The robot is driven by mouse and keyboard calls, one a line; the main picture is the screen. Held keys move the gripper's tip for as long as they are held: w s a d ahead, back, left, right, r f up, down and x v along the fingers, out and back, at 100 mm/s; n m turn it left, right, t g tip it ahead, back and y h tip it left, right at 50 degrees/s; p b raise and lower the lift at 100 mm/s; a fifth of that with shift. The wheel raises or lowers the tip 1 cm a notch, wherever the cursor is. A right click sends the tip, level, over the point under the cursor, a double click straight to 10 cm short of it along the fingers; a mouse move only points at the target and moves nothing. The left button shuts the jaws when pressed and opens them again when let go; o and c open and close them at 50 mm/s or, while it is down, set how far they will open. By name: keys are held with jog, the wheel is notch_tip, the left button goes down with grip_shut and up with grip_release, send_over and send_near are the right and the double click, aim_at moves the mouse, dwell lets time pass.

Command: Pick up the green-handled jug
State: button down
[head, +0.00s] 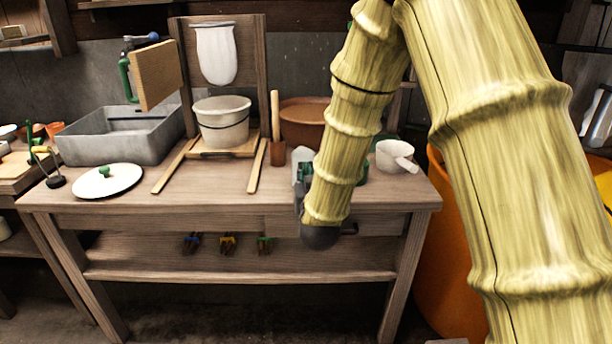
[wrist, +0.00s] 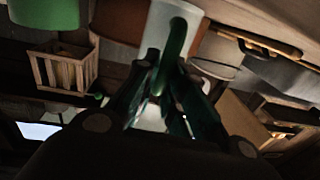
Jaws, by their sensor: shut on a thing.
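The green-handled jug (wrist: 160,20) shows in the wrist view as a white body with a curved green handle (wrist: 178,42) facing me. My gripper (wrist: 165,75) has its dark fingers on both sides of that handle and is shut on it. In the head view my arm hides most of my gripper. A pale patch of what looks like the jug (head: 301,156) shows just left of the arm, above the bench top. I cannot tell whether the jug's base touches the bench.
On the wooden bench (head: 115,202) stand a white saucepan (head: 394,155), a brown bowl (head: 300,122), a white bucket (head: 222,121) under a hanging white mould (head: 216,55), a grey basin (head: 120,140) and a white lid (head: 107,181). An orange tub (head: 445,255) stands right of the bench.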

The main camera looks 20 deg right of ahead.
jog(key=shift+r, duration=0.15)
jog(key=shift+r, duration=1.5)
jog(key=s+a+r+p, duration=0.1)
jog(key=s+p, duration=0.5)
jog(key=s, duration=0.7)
jog(key=shift+s+r+p, duration=0.25)
jog(key=shift+r+p, duration=0.1)
jog(key=p, duration=0.4)
jog(key=shift+s, duration=0.4)
jog(key=shift+s+a+p, duration=0.15)
jog(key=shift+s+p, duration=0.65)
jog(key=shift+p, duration=1.95)
